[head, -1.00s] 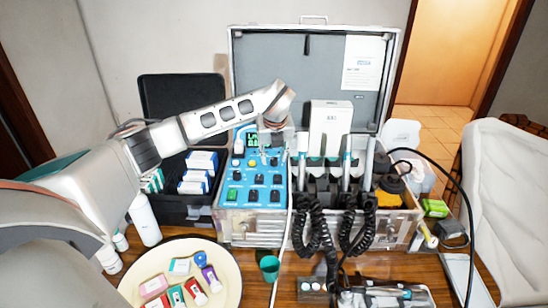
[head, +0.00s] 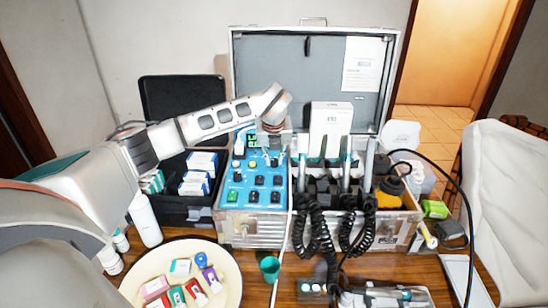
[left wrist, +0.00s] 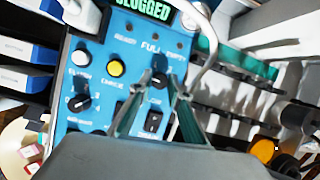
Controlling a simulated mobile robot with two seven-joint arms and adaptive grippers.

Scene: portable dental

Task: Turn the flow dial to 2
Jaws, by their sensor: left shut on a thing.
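The blue control panel (head: 262,182) sits at the left of the open case, with several dark knobs and switches. It also fills the middle of the left wrist view (left wrist: 105,60), under a green display (left wrist: 143,6) reading "CLOGGED". My left gripper (head: 272,152) is over the panel's upper right part. In the left wrist view its two fingers (left wrist: 161,84) are closed around a small dark dial (left wrist: 158,79); its label and setting are not readable. Another black dial (left wrist: 78,102) with a white pointer is to the left, apart from the fingers. My right gripper is out of view.
Handpieces with black coiled cords (head: 350,232) stand right of the panel. A white hose passes close by the fingers. A yellow button (left wrist: 116,68) and a black rocker switch (left wrist: 153,121) are near them. A round tray (head: 232,285) and a teal cup (head: 269,268) are in front.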

